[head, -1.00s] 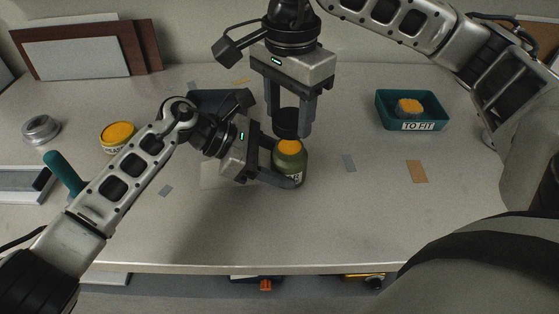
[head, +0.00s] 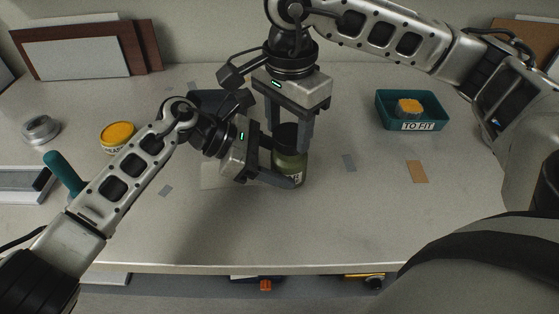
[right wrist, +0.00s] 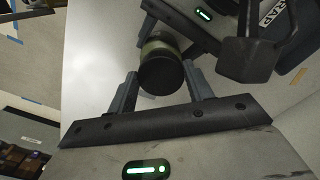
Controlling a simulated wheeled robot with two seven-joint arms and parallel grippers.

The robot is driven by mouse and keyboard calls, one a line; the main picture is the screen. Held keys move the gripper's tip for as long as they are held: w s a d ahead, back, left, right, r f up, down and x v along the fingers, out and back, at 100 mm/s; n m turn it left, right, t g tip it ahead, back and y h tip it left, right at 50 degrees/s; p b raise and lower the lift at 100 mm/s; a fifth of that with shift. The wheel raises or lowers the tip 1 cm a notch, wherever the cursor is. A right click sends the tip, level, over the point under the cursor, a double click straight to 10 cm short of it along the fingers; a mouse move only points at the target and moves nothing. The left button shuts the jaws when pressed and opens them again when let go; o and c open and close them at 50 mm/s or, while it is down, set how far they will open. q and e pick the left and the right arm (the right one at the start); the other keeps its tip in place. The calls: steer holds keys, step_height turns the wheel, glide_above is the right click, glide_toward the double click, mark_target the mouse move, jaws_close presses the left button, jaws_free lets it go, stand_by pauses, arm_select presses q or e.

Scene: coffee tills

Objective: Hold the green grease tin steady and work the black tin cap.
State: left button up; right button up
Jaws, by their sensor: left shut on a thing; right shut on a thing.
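The green grease tin (head: 290,170) stands upright on the bench in the head view. My left gripper (head: 283,163) is shut around its body from the left. My right gripper (head: 289,140) points down from above and is shut on the black tin cap (head: 287,134). The cap sits at the top of the tin and hides its orange top. In the right wrist view the cap (right wrist: 161,77) lies between the fingers, with the green tin (right wrist: 158,46) behind it. Whether the cap's thread has engaged cannot be seen.
A teal "TO FIT" tray (head: 437,118) with a yellow-topped item (head: 409,106) stands at right. A yellow-topped tin (head: 117,134), a metal ring-like part (head: 40,130) and a teal handle (head: 63,172) are at left.

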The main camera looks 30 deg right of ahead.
steer(key=shift+f, duration=0.15)
stand_by(0.8)
steer(key=shift+f, duration=0.65)
steer(key=shift+r, duration=0.2)
steer(key=shift+a+r, duration=0.1)
steer(key=shift+r, duration=0.4)
steer(key=shift+f, duration=0.2)
stand_by(0.7)
